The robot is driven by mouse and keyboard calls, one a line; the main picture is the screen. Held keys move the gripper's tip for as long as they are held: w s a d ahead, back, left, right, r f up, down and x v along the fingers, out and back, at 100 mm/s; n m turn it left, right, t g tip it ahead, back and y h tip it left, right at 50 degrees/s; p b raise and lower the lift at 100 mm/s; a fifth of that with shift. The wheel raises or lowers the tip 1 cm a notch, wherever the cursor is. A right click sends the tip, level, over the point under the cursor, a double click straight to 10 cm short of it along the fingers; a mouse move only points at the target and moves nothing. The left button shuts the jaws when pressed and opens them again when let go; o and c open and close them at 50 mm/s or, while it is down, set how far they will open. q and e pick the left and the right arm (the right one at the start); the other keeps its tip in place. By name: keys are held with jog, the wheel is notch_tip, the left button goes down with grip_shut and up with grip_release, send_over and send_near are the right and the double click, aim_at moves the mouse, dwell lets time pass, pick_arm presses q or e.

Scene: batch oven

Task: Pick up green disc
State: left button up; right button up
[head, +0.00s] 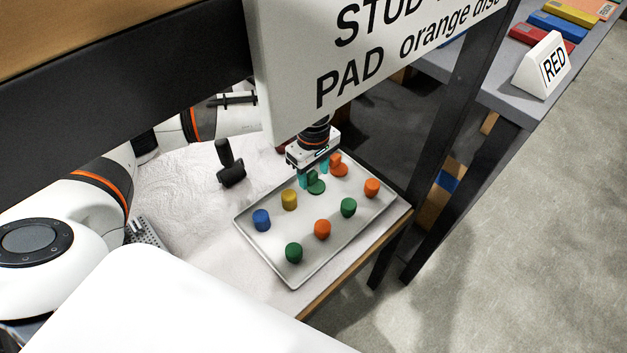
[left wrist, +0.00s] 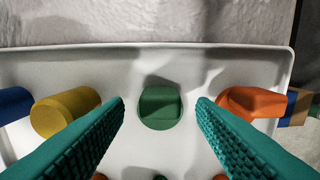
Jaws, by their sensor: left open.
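The green disc (head: 316,187), a flat round piece with an upright grip block on it, sits on a pale tray (head: 270,258) near its far side. In the left wrist view the green disc (left wrist: 160,106) is centred ahead between my two teal ribbed fingers. My left gripper (head: 313,173) is over the tray, fingers pointing down, open around the disc's sides with nothing held. In the left wrist view the left gripper (left wrist: 160,118) shows clear gaps on both sides of the disc. Whether the fingertips are level with the grip block is hard to tell. My right gripper is not in view.
An orange disc (head: 338,168) sits close to the right finger. Blue (head: 261,220), yellow (head: 289,200), green (head: 348,207) and orange (head: 322,229) cylinders stand around the tray. A white sign (head: 370,60) hangs above, hiding part of the arm. A black handled object (head: 230,165) stands left of the tray.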

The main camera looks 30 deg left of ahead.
pick_arm(q)
jog(key=c, duration=1.1)
jog(key=shift+o, duration=0.2)
jog(key=shift+r, duration=0.15)
